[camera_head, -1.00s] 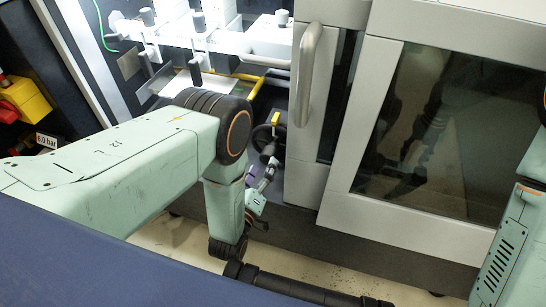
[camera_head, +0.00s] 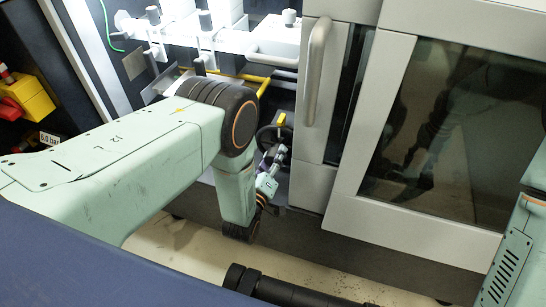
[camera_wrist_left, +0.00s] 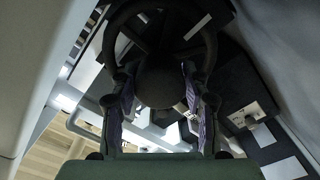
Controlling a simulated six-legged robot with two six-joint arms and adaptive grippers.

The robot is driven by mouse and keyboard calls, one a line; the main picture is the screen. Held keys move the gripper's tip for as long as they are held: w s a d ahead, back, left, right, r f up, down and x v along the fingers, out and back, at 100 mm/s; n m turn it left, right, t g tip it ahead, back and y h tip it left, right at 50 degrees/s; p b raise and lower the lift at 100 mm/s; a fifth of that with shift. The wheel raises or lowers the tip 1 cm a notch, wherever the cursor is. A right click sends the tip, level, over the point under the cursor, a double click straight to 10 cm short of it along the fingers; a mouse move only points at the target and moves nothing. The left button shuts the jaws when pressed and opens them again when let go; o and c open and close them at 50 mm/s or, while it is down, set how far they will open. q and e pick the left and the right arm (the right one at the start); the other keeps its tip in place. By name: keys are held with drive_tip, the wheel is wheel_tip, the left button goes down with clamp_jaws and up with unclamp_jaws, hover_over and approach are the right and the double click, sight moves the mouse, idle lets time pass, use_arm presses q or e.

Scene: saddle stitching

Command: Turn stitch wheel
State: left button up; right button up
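The stitch wheel (camera_head: 265,137) is a dark handwheel with a yellow-marked knob (camera_head: 282,119). It sits in the recess left of the grey door, partly hidden behind my left arm. In the left wrist view the wheel's black rim (camera_wrist_left: 209,40) arches across the top, with its round dark hub (camera_wrist_left: 160,85) in the middle. My left gripper (camera_head: 277,156) is just below and in front of the wheel. In the wrist view my left gripper's purple-padded fingers (camera_wrist_left: 160,98) stand apart, one on each side of the hub. Contact with the wheel cannot be told. My right gripper is out of view.
A grey door with a curved handle (camera_head: 318,70) stands right of the wheel, and a large dark window (camera_head: 450,130) is further right. A yellow bar (camera_head: 253,79) and white machine parts (camera_head: 225,42) are above. Pale floor (camera_head: 185,245) lies below.

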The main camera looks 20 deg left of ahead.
use_arm(q)
clamp_jaws()
drive_tip(key=shift+a, duration=0.15)
idle(0.4)
